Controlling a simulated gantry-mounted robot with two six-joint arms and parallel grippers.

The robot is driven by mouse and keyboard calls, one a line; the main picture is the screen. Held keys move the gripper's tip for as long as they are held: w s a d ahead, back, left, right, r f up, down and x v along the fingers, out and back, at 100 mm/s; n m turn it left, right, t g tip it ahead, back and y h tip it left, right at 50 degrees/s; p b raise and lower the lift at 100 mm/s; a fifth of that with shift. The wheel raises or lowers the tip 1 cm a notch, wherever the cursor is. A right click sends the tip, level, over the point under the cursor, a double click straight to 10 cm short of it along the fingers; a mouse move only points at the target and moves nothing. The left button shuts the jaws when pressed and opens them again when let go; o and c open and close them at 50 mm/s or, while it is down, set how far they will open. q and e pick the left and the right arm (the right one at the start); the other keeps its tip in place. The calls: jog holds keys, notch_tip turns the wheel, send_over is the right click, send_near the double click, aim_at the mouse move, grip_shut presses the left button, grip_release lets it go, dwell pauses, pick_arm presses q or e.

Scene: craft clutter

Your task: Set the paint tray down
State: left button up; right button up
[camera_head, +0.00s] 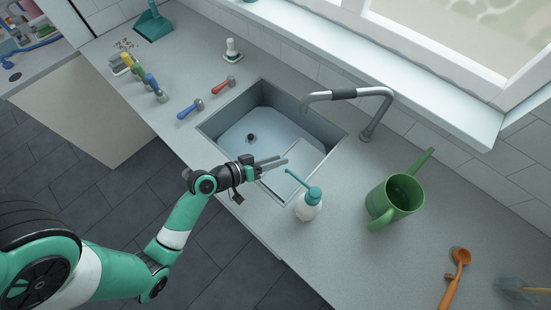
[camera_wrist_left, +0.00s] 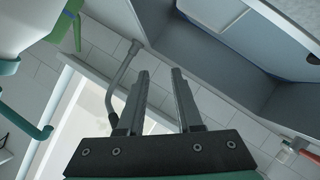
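I cannot clearly make out a paint tray. A pale flat panel (camera_head: 293,172) shows at the right end of the sink (camera_head: 210,127); I cannot tell whether it is a tray or part of the sink. My left gripper (camera_head: 284,162) is above the sink's near right part, beside this panel in the picture. In the left wrist view its two fingers (camera_wrist_left: 160,75) stand apart, with the background visible between them and nothing held. My right gripper is in neither view.
A white bottle with a teal pump (camera_head: 309,204) and a green watering can (camera_head: 395,198) stand to the right. The faucet (camera_head: 365,112) arches behind the sink. Red (camera_head: 223,86) and blue (camera_head: 190,109) handled tools lie left. An orange spoon (camera_head: 459,267) lies at far right.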

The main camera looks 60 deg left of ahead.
pick_arm(q)
jog(key=shift+r, duration=0.15)
jog(key=w+d+r+m+t, duration=0.15)
jog(key=w+r, duration=0.25)
jog(key=r, duration=0.6)
jog(key=w+d+r+m+t, duration=0.1)
jog(key=w+r+m+t, duration=0.25)
jog(key=r, duration=0.65)
jog(key=w+d+r+m+t, duration=0.1)
jog(key=w+r, duration=0.3)
jog(key=r, duration=0.5)
jog(key=s+d+r+m+t+h, duration=0.1)
jog(key=s+d+r+t, duration=0.2)
jog(key=r, duration=0.7)
jog(key=s+d+r+m+t, duration=0.1)
jog(key=s+d+r+t, duration=0.2)
jog(key=r, duration=0.7)
jog(key=s+d+r+t+h, duration=0.1)
jog(key=s+d+r+t, duration=0.2)
jog(key=r, duration=0.8)
notch_tip(320, 180, up, 17)
jog(key=g+p, duration=0.1)
jog(key=p, duration=1.7)
jog(key=shift+s+a+r, duration=0.2)
jog(key=shift+s+a, duration=0.05)
jog(key=shift+s, duration=0.15)
